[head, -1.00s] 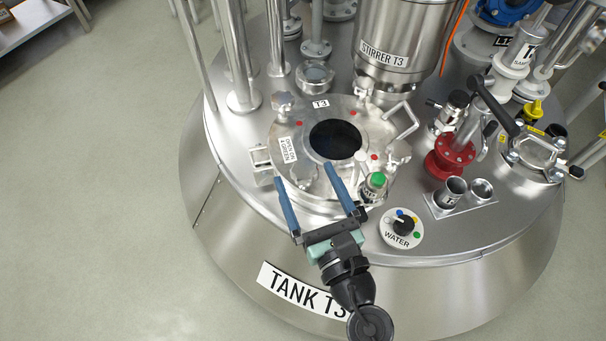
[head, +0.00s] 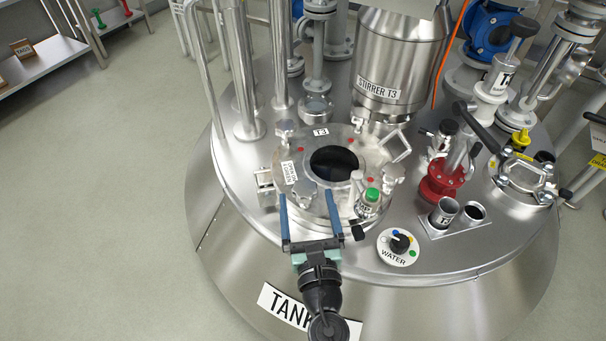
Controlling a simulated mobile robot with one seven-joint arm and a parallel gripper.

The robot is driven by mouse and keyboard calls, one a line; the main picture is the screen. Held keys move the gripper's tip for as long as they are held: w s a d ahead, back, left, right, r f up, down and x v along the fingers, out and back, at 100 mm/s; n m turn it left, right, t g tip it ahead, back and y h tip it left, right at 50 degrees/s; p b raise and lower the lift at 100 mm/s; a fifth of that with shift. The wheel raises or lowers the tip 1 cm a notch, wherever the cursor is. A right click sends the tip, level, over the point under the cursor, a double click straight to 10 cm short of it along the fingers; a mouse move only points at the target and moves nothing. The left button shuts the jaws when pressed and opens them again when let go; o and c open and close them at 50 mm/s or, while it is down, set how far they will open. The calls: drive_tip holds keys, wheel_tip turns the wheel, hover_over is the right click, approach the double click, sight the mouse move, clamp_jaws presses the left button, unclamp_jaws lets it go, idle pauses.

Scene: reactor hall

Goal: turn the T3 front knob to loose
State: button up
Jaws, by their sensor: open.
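The round T3 manhole lid (head: 283,172) lies on top of the steel tank around a dark sight glass (head: 334,163). The front knob (head: 305,193) is a star-shaped metal knob at the lid's front-left edge. My gripper (head: 306,196) is open, its two blue fingers pointing away from me. In the picture the fingertips lie left and right of the front knob. I cannot tell their height over it or whether they touch it. Other similar knobs sit at the back left (head: 286,128) and right (head: 392,173) of the lid.
A green-topped fitting (head: 371,197) stands close to the right finger. The WATER dial (head: 400,243), a red valve (head: 441,182) and metal cups (head: 444,213) are farther right. The stirrer (head: 400,60) and pipes (head: 237,70) rise behind. The floor at left is clear.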

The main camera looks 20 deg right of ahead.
sight(295, 182)
drive_tip(key=shift+x, duration=3.15)
drive_tip(key=c, duration=1.4)
drive_tip(key=shift+o, duration=0.2)
drive_tip(key=shift+n+y, duration=0.3)
drive_tip(key=shift+y, duration=0.2)
drive_tip(key=n+y, duration=0.1)
drive_tip(key=y, duration=0.1)
drive_tip(key=n+y+b, duration=0.1)
drive_tip(key=n+y, duration=0.1)
drive_tip(key=shift+a+t+y, duration=0.3)
drive_tip(key=shift+a, duration=0.1)
drive_tip(key=shift+a+n+g+y+b, duration=0.2)
drive_tip(key=shift+n+y+b, duration=0.15)
drive_tip(key=shift+n+y, duration=0.5)
drive_tip(key=shift+a+n+g+y+b, duration=0.25)
drive_tip(key=shift+n+y, duration=0.2)
drive_tip(key=shift+y, duration=0.7)
